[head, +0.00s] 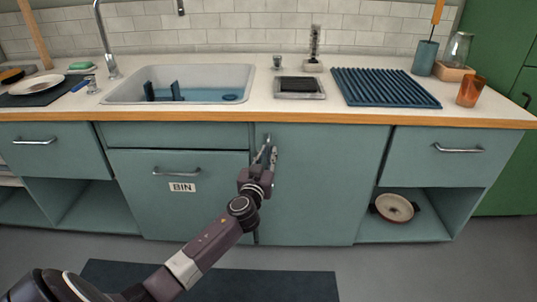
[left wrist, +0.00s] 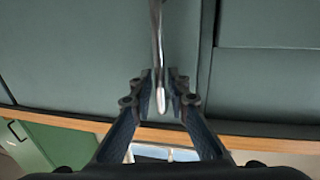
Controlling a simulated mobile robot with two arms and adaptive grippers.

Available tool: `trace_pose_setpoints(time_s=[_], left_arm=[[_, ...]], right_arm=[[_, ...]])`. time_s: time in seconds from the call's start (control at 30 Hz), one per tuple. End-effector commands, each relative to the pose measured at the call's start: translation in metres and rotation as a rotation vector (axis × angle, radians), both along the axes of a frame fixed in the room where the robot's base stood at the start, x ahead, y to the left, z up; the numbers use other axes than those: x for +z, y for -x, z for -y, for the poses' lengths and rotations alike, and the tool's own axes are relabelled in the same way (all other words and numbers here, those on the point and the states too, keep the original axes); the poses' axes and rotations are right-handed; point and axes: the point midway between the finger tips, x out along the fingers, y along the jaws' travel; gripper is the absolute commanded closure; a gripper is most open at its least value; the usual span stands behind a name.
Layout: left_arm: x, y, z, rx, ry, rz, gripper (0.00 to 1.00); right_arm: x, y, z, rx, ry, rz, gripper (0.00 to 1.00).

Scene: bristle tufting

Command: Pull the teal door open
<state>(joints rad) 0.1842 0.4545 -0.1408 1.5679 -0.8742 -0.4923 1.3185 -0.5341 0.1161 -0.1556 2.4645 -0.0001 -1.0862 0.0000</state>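The teal door (head: 318,190) is the cabinet front under the counter, right of the BIN front; it looks closed, flush with its neighbours. Its upright metal handle (head: 267,142) is near its top left edge, partly hidden by my left gripper (head: 267,157). In the left wrist view, the handle (left wrist: 156,35) runs down between the two fingertips of my left gripper (left wrist: 160,85). My right gripper is in neither view.
The BIN front (head: 180,205) with its own handle is left of the door. An open shelf with a pan (head: 394,208) is on the right. The counter (head: 300,112) holds a sink (head: 180,100) and a blue ribbed mat (head: 385,88). A dark floor mat (head: 285,284) lies in front.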

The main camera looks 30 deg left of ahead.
Motion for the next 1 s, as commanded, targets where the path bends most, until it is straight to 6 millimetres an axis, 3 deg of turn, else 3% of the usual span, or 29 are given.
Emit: trace_pose_setpoints(time_s=[0.37, 0.5, 1.0], left_arm=[[-0.0002, -0.0059, -0.0025, 0.000, 0.001, -0.001, 0.85], [-0.0002, -0.0058, -0.0025, 0.000, 0.000, -0.001, 1.00], [-0.0008, -0.0052, -0.0019, 0.004, 0.001, -0.001, 1.00]], right_arm=[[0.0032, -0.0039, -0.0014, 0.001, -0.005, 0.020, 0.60], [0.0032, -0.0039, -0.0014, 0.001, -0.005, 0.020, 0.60], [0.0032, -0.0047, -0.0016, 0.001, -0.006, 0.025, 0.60]])
